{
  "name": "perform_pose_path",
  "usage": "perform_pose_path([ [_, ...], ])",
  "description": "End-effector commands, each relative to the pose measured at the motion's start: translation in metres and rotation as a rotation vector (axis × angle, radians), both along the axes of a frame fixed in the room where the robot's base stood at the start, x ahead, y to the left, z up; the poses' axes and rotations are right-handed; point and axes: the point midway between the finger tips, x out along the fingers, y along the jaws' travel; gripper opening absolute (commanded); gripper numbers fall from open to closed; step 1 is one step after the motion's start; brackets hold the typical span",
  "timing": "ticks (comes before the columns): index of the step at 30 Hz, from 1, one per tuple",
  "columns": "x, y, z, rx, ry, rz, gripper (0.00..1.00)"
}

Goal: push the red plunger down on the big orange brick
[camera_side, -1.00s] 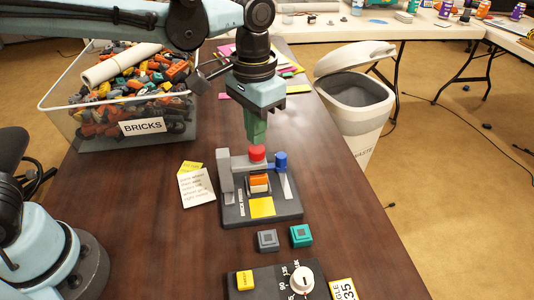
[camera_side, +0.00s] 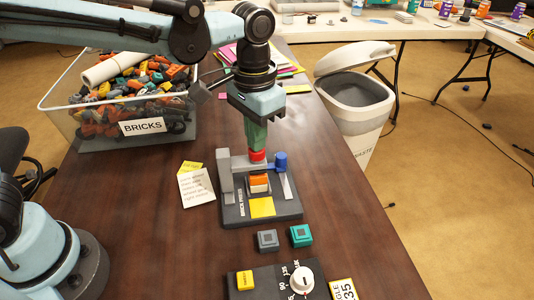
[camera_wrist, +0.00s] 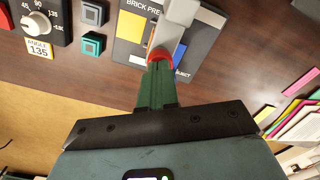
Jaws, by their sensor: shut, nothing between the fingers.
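The red plunger (camera_side: 257,156) sits on the grey arm of the brick press (camera_side: 288,212). It also shows in the wrist view (camera_wrist: 161,55), partly covered by my gripper. An orange brick (camera_side: 259,179) with some white on it lies on the press below the plunger. My gripper (camera_side: 256,148), with green fingers, is shut and empty. It points down with its tips at the top of the plunger and appears to touch it. In the wrist view the fingertips (camera_wrist: 160,66) overlap the red plunger. The brick is not clearly visible there.
Grey (camera_side: 268,240) and teal (camera_side: 301,235) blocks and a dial box (camera_side: 270,283) lie in front. A bin of bricks (camera_side: 120,142) stands back left. The table right of the press is clear.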

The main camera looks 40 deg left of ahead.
Motion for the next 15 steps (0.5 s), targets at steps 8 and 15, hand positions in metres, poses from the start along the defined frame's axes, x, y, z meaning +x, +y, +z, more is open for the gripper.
perform_pose_path([
  [8, 0.0000, 0.0000, -0.0030, 0.000, 0.000, 0.000, 0.00],
  [15, 0.0000, 0.0000, -0.0053, 0.000, 0.000, 0.000, 0.00],
])
